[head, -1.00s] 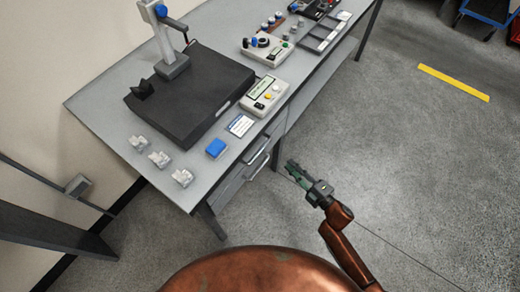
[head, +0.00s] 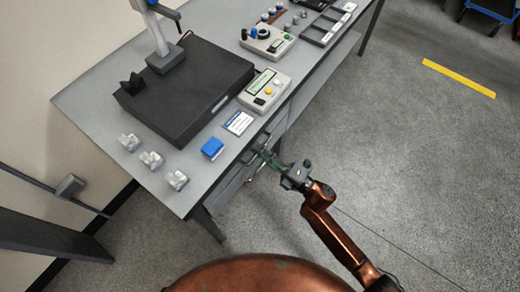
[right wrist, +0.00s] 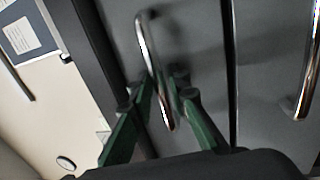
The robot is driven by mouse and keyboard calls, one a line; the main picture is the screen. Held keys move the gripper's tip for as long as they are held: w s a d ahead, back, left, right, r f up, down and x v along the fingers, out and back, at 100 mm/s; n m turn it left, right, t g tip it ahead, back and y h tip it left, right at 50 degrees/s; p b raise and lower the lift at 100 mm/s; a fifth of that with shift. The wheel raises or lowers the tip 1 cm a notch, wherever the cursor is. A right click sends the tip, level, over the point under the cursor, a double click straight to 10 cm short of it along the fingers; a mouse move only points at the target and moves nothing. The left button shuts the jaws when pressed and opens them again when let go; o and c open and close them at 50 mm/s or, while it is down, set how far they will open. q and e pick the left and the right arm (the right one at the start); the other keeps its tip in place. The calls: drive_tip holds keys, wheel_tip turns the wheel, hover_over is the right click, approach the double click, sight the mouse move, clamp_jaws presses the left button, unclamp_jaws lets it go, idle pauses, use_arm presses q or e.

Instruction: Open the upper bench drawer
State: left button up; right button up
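The bench drawers (head: 232,183) are grey fronts under the bench top, partly hidden by my right gripper in the head view. In the right wrist view the upper drawer front (right wrist: 195,40) looks shut and carries a shiny bar handle (right wrist: 146,40). My right gripper (head: 262,155) is at the drawer fronts. Its green fingers (right wrist: 162,95) are apart, with one end of the upper handle between them; I cannot tell whether they touch it. The lower drawer's handle (right wrist: 308,65) is at the right of the wrist view. My left gripper is not in view.
The grey bench top (head: 95,105) holds a black plate (head: 185,90), a control box (head: 265,90), a blue block (head: 212,148) and several clear blocks (head: 151,160).

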clamp_jaws()
idle(0.6)
